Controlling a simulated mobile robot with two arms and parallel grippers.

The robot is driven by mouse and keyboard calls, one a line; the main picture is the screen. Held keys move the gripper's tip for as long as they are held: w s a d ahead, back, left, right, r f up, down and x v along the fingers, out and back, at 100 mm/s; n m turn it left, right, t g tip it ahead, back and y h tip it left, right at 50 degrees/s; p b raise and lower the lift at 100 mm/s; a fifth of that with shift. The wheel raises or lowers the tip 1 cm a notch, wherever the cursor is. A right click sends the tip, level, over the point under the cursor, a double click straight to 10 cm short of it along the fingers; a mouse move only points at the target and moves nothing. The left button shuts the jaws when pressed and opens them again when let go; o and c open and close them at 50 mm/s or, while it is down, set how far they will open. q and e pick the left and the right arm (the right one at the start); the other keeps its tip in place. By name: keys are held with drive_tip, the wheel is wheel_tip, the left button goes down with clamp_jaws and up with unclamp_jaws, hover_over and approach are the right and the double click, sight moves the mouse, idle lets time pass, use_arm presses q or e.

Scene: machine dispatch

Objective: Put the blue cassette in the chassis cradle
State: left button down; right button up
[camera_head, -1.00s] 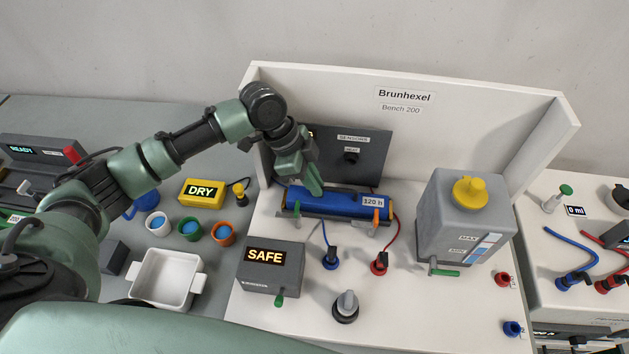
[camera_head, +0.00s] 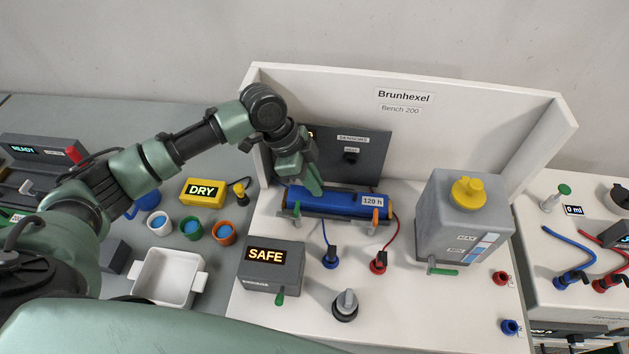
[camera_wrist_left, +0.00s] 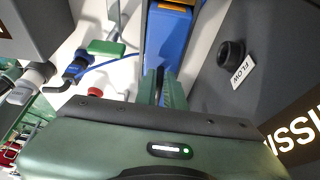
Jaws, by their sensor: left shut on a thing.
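The blue cassette (camera_head: 335,203), labelled "120 h", lies lengthwise in the chassis cradle (camera_head: 290,219) on the white bench. Green and orange levers stand at the cradle's front. My left gripper (camera_head: 314,188) reaches down from behind onto the left part of the cassette and is shut on it. In the left wrist view the fingers (camera_wrist_left: 161,88) meet the blue cassette (camera_wrist_left: 168,40), whose end has an orange part. How fully the cassette is seated is hidden. My right gripper is not in view.
A grey "SAFE" box (camera_head: 270,267) stands in front left of the cradle. A grey tank with a yellow cap (camera_head: 467,192) stands to the right. Blue and red cables (camera_head: 393,234) run in front. The sensor panel (camera_head: 352,152) is close behind.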

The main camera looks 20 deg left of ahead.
use_arm(q)
drive_tip(key=shift+f, duration=0.25)
drive_tip(key=c, duration=1.4)
unclamp_jaws()
drive_tip(key=shift+c, duration=0.2)
drive_tip(key=b+v, duration=0.2)
drive_tip(key=v, duration=0.5)
drive_tip(key=shift+r, duration=0.4)
drive_tip(key=shift+a, duration=0.1)
